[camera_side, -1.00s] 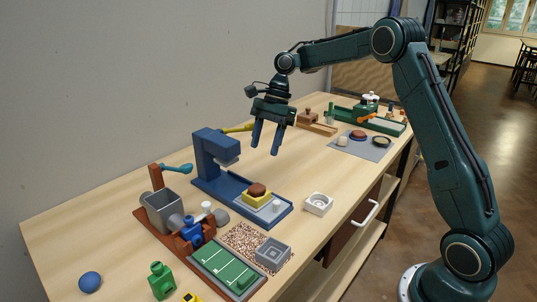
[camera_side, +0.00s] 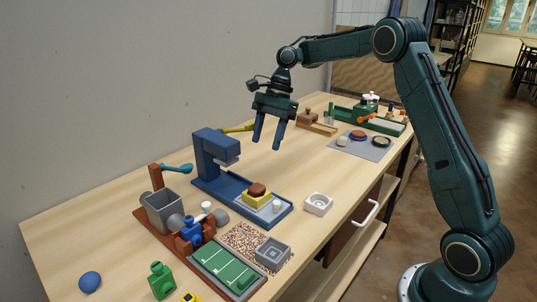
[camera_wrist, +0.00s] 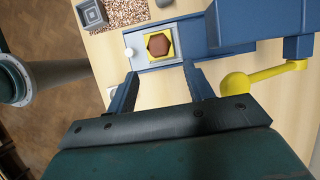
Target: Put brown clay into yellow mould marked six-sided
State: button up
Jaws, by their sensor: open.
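The brown clay (camera_side: 257,188) sits in the yellow mould (camera_side: 262,202), rising above its rim in the side view. In the wrist view the clay (camera_wrist: 159,44) shows a six-sided outline with the yellow mould (camera_wrist: 149,55) around it. The mould stands on the base of the blue press (camera_side: 228,198). My gripper (camera_side: 267,146) is open and empty, pointing down, well above the table and apart from the clay and mould. I cannot read any marking on the mould.
A white mould (camera_side: 318,204) stands right of the press, and a grey mould (camera_side: 273,255) nearer the front. The press head (camera_side: 217,145) and yellow lever (camera_side: 238,128) rise behind the mould. A grey mat (camera_side: 361,146) holds several small pieces farther back.

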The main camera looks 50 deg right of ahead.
jog(key=s+a+r+n+t+h, duration=0.1)
jog(key=s+a+r+n+t, duration=0.1)
jog(key=s+a+r+n, duration=0.4)
jog(key=s+a+r+n+t+h, duration=0.1)
jog(key=s+a+r+n, duration=0.2)
jog(key=s, duration=0.5)
jog(key=s+d+f+n+t+h, duration=0.1)
jog(key=s+n, duration=0.3)
jog(key=s, duration=0.5)
jog(key=s+d+f+n+t+h, duration=0.1)
jog(key=s+n, duration=0.4)
jog(key=s, duration=0.3)
jog(key=shift+s+d+f+t, duration=0.3)
jog(key=shift+s+d+f, duration=0.05)
jog(key=shift+d+f, duration=0.05)
jog(key=shift+c, duration=0.2)
